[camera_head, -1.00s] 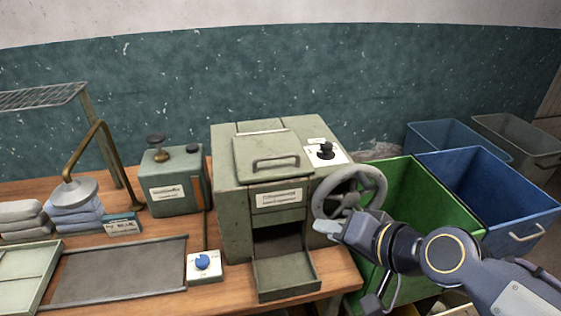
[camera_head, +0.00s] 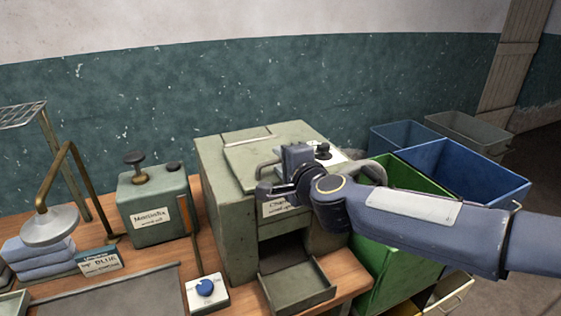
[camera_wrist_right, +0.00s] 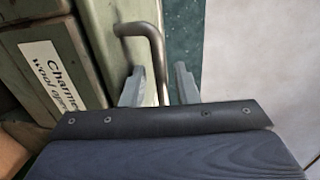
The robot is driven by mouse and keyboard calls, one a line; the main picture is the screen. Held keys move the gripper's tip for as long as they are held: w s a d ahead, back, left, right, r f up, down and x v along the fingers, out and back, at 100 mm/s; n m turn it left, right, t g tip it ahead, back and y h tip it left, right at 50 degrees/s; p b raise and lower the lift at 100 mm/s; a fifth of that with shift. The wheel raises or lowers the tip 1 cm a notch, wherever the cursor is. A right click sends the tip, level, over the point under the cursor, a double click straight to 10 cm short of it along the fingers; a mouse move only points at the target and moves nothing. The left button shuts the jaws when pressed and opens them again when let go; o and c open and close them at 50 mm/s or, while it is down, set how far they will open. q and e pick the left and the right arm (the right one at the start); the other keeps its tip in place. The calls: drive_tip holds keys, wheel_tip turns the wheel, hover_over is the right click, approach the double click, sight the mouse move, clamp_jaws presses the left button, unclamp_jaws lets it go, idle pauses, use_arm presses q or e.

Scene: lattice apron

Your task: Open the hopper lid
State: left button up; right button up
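The hopper lid (camera_head: 245,156) is a grey-green plate lying closed on top of the green machine (camera_head: 215,190). In the right wrist view the bent metal handle (camera_wrist_right: 153,50) runs down between the two fingers of my right gripper (camera_wrist_right: 161,86). The fingers stand apart, with gaps visible beside the bar, so the gripper is open around the handle. My left gripper is out of view.
The handwheel (camera_head: 374,172) on the machine's right side is partly behind my right arm. A green bin (camera_head: 385,265) and a blue bin (camera_head: 475,178) stand to the right. An open tray (camera_head: 300,290) juts out below. A green canister (camera_head: 155,205) stands left.

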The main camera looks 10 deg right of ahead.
drive_tip(key=shift+w+a, duration=0.1)
drive_tip(key=shift+w, duration=0.25)
clamp_jaws()
drive_tip(key=shift+r+p, duration=0.5)
drive_tip(key=shift+p, duration=0.05)
drive_tip(key=w+a+r+p, duration=0.1)
drive_tip(key=w+r+p, duration=0.4)
drive_tip(key=r+p, duration=0.3)
drive_tip(key=shift+w+a+r+p, duration=0.2)
drive_tip(key=shift+a+p, duration=0.2)
drive_tip(key=shift+p, duration=0.3)
